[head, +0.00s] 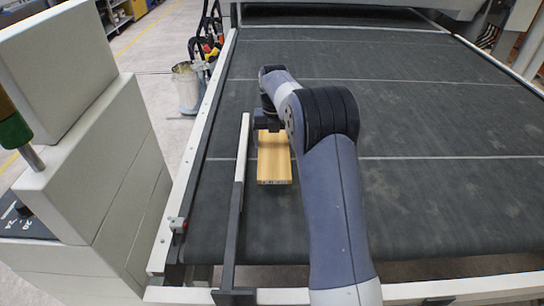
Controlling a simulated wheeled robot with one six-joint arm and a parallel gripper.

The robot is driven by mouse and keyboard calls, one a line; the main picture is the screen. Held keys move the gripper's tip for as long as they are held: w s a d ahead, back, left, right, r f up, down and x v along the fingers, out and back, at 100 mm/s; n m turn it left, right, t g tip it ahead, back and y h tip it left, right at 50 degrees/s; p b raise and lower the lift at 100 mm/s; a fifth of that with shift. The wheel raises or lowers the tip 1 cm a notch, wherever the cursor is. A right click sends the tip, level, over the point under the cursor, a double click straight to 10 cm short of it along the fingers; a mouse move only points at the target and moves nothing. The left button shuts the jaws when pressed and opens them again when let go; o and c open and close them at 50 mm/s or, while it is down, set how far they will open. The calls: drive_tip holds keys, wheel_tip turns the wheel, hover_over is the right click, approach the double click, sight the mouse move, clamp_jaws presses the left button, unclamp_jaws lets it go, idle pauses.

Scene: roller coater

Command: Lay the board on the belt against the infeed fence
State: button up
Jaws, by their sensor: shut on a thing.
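The board (274,163) is a short piece of yellow-brown wood with a darker front end. It is low over or on the dark belt (420,205); I cannot tell whether it touches the belt. The infeed fence (241,160) is a narrow pale and dark bar just left of the board, running roughly parallel to it.
The belt is clear to the right and beyond, crossed by pale lines. A white side rail (192,150) borders it on the left. A grey machine cabinet (95,150) stands at the left. A bucket (186,88) and hoses stand on the floor beyond the rail. The machine housing is at the back.

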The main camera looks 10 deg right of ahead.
sight(274, 144)
drive_tip(key=shift+f+p, duration=0.6)
drive_tip(key=shift+f, duration=3.35)
drive_tip(key=o, duration=1)
drive_tip(key=shift+o, duration=0.2)
drive_tip(key=shift+r, duration=0.1)
wheel_tip(274, 144, up, 12)
drive_tip(key=shift+r+b, duration=0.1)
drive_tip(key=shift+b, duration=0.6)
